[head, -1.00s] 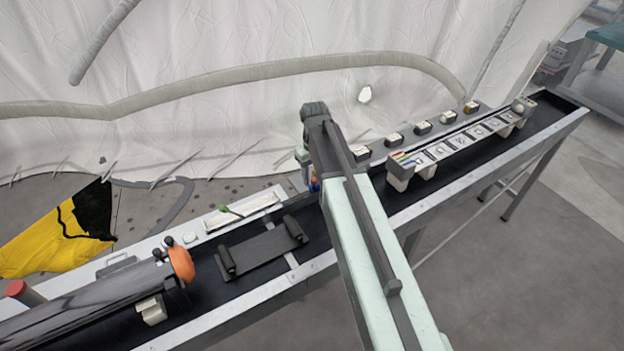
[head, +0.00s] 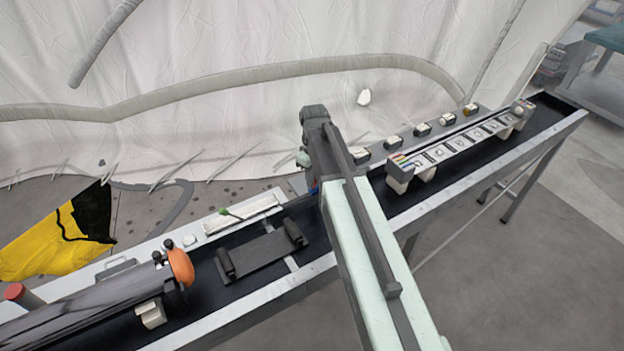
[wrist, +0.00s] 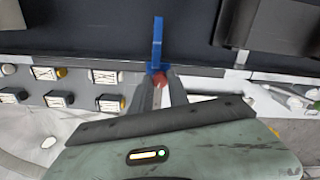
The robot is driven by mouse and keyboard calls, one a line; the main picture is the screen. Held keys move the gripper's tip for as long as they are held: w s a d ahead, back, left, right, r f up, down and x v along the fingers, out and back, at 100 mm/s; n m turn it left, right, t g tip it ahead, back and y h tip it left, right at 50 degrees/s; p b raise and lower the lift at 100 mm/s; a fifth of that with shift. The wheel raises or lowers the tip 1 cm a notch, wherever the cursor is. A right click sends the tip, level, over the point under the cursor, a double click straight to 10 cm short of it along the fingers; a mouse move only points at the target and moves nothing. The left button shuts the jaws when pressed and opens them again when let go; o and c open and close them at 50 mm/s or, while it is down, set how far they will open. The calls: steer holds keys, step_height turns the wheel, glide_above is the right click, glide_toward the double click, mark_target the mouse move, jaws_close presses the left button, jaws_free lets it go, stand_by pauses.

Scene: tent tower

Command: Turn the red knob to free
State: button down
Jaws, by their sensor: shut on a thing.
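The red knob (wrist: 161,77) shows in the wrist view as a small red patch between the fingertips, partly covered by them. My gripper (wrist: 158,88) is shut on it. A blue upright piece (wrist: 157,45) stands just beyond the knob, against the black channel. In the head view my arm hides the knob and the fingertips; only a bit of blue (head: 313,190) shows beside the arm. Which way the knob points cannot be told.
A long bench with a black channel (head: 545,112) runs under my arm. A row of labelled blocks (head: 465,140) lies to the right. A dark plate with rollers (head: 262,255) and a dark cylinder with an orange end (head: 181,267) lie to the left.

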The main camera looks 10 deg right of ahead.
steer(key=shift+n, duration=1.6)
steer(key=c, duration=1.3)
jaws_free()
step_height(320, 180, up, 8)
steer(key=p, duration=0.8)
steer(key=shift+f, duration=0.1)
